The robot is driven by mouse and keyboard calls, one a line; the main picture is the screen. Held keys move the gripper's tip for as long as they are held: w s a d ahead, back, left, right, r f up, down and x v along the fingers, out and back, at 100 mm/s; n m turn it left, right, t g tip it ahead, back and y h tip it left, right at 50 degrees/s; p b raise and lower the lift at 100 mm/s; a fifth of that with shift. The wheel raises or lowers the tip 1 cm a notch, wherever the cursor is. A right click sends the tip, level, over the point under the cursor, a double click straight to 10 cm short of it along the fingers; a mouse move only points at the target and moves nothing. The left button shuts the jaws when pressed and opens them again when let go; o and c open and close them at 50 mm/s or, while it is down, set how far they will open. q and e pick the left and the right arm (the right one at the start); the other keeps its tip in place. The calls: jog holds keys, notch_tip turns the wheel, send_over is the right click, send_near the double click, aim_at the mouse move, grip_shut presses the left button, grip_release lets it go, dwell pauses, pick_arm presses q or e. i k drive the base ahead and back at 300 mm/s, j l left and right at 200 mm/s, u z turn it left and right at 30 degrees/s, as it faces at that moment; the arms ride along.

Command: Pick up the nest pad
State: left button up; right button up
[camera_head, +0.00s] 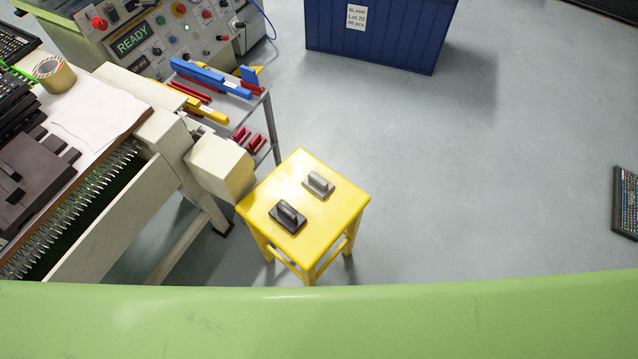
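Two small pads with raised grips lie apart on a yellow stool (323,223) in the head view. The nearer one is a dark, almost black pad (288,217) towards the stool's left front. The farther one is a grey pad (318,185) towards the back. I cannot tell from their looks which is the nest pad. Neither of my grippers is in view, and nothing touches either pad.
Left of the stool stand a cream machine part (220,166) and a bench with dark parts and a tape roll (54,74). A grey rack (262,108) holds coloured tools behind. A blue bin (380,35) stands at the back.

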aim_at(314, 182)
jog(key=i+j+z, duration=0.1)
jog(key=j+z, duration=0.55)
jog(key=j, duration=0.3)
jog(key=j+z, duration=0.35)
jog(key=i+j, duration=0.05)
jog(key=j, duration=0.05)
